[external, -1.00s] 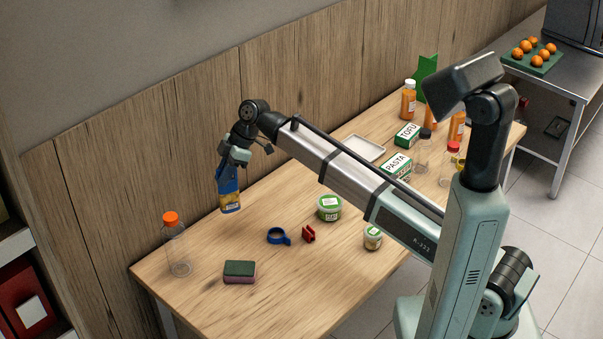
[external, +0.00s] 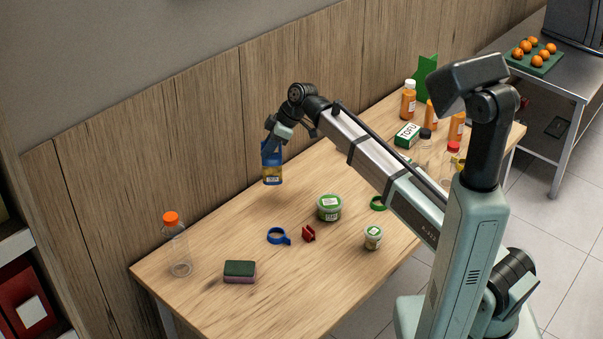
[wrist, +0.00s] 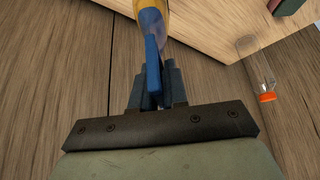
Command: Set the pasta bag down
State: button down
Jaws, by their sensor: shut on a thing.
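The pasta bag (external: 272,164) is a blue packet with a yellow lower part. In the external view it hangs upright above the back of the wooden table, near the wood-panelled wall. My gripper (external: 272,140) is shut on its top edge. In the wrist view my gripper (wrist: 158,100) pinches the blue top of the pasta bag (wrist: 154,58), and the yellow part shows at the top of the picture. The bag appears clear of the tabletop (external: 225,222).
A bottle with an orange cap (external: 176,250) and a sponge (external: 240,271) stand at the left. A blue ring (external: 278,236), red clip (external: 309,233), green-lidded tub (external: 329,207) and small jar (external: 373,237) lie mid-table. A tofu box (external: 406,134) and orange bottles (external: 408,100) stand farther right.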

aim_at(269, 172)
jog(key=shift+f, duration=4.55)
jog(key=c, duration=1.1)
grip_release()
jog(key=shift+c, duration=0.2)
jog(key=v, duration=1.2)
jog(key=shift+r, duration=0.2)
